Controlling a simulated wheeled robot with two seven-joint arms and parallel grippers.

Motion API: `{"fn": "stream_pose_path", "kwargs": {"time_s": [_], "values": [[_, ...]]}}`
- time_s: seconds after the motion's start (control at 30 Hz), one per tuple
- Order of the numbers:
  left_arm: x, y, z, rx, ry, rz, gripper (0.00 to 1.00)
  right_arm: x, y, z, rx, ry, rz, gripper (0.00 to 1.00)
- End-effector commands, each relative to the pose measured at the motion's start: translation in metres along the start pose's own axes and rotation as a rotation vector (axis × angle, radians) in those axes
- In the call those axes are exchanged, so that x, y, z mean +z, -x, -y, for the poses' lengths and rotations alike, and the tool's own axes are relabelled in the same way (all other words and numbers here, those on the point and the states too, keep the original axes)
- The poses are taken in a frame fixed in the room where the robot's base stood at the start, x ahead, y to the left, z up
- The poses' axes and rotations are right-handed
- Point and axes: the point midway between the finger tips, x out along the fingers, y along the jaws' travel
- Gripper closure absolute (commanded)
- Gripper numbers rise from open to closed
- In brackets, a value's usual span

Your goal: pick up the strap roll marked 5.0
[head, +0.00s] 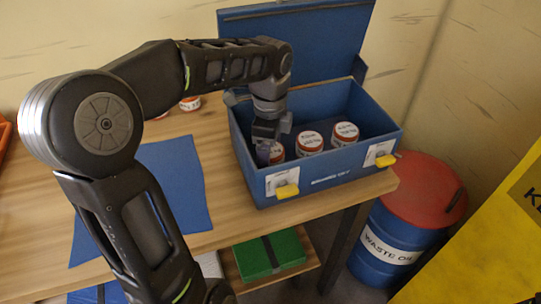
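Three red-and-white rolls stand in a row inside an open blue box: a left one (277,154), a middle one (310,142) and a right one (345,133). The print on their tops is too small to read, so I cannot tell which is marked 5.0. My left gripper (268,148) reaches down into the box at the left roll and partly hides it. The fingers are dark and small, and I cannot tell whether they are open or closed around that roll. My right gripper is not in view.
The blue box (336,170) has a raised lid (320,35) and yellow latches on its front. A red-and-white item (190,103) lies behind my arm on the wooden table (215,135). A blue mat (175,175) lies left. A waste-oil drum (395,240) stands right.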

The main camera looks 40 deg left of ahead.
Motion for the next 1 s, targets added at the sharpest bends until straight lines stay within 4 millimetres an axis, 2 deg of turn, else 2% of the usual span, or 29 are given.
{"fn": "stream_pose_path", "kwargs": {"time_s": [0.3,1.0], "values": [[0.0,0.0004,0.0001,0.0,0.0,0.0,0.18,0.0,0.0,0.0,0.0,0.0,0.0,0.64],[0.0,0.0003,0.0,0.0,0.0,0.0,0.75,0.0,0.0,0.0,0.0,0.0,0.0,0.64]]}}
